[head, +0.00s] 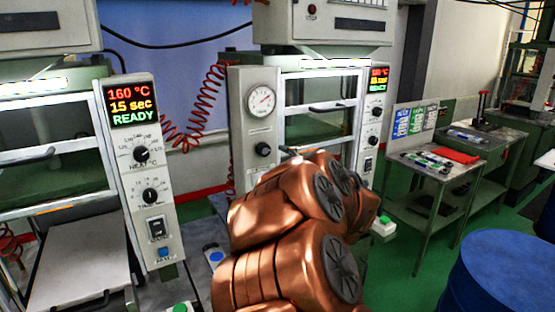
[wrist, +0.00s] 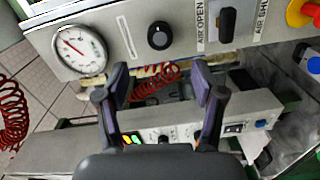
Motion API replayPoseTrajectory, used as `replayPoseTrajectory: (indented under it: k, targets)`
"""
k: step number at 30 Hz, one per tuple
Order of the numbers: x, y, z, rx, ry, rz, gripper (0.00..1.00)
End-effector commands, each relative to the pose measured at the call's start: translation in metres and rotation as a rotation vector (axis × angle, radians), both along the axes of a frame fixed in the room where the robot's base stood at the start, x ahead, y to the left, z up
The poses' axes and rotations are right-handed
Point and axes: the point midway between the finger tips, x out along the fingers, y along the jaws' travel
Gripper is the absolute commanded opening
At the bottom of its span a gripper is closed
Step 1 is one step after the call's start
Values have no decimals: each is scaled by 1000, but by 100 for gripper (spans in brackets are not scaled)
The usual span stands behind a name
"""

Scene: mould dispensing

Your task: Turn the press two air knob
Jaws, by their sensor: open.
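The press two panel (head: 242,120) carries a round gauge (head: 262,100) and a round black knob (head: 263,149) below it. In the wrist view the gauge (wrist: 80,50) is at upper left and the black knob (wrist: 159,35) is at upper middle. A black lever-like handle (wrist: 227,25) sits between labels reading AIR OPEN and AIR SHUT. My gripper (wrist: 160,72) is open and empty. Its fingers point towards the panel, with the round knob above the gap between the fingertips, apart from them. In the head view my copper-coloured arm hides the gripper and lower panel.
A red and yellow button (wrist: 308,12) is at the wrist view's upper right. Red coiled hose (head: 190,115) hangs between the presses. Press one's panel (head: 145,175) reads READY at left. A blue drum (head: 500,270) and a side table (head: 440,175) stand right; green floor lies between.

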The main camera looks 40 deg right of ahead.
Motion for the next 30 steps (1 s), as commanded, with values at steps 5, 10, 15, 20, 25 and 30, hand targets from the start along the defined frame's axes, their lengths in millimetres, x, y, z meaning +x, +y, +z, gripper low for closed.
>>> replayPoseTrajectory:
  k: [5,10,15,20,25,30]
  targets:
    - [-13,1,1,-2,0,-2,68]
    - [-16,2,1,-2,-1,0,68]
    - [-15,2,1,-2,-1,0,68]
    - [-15,2,1,-2,0,0,68]
    - [-15,2,1,-1,-1,-2,68]
    - [-16,-2,6,25,5,-58,68]
